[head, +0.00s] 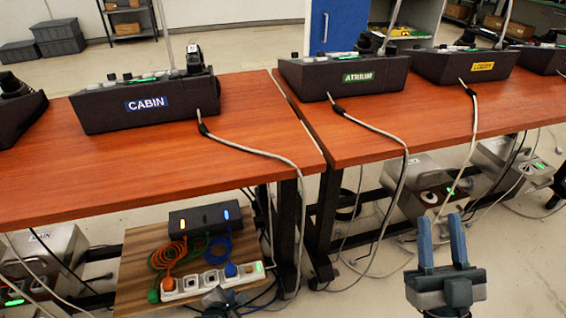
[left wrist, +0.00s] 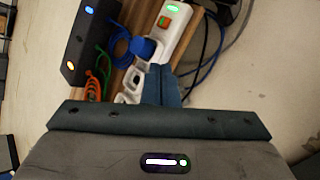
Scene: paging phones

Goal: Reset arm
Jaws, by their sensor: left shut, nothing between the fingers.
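My left gripper (left wrist: 160,72) is shut and empty in the left wrist view, its blue fingers together. The fingers point toward a white power strip (left wrist: 178,30) and a blue plug (left wrist: 142,46), which lie beyond the tips. Whether they touch anything there I cannot tell. In the head view only a small part of this gripper may show at the bottom edge, below the power strip (head: 185,292). My right gripper (head: 441,243) is at the lower right of the head view, its two blue fingers upright and apart, with nothing between them.
A black box with lights (head: 205,217) and orange and blue cables sit on a wooden board (head: 135,262) under the left table (head: 170,150). Consoles labelled CABIN (head: 150,102) and ATRIUM (head: 345,76) stand on the tables. Grey cables hang over the front edges.

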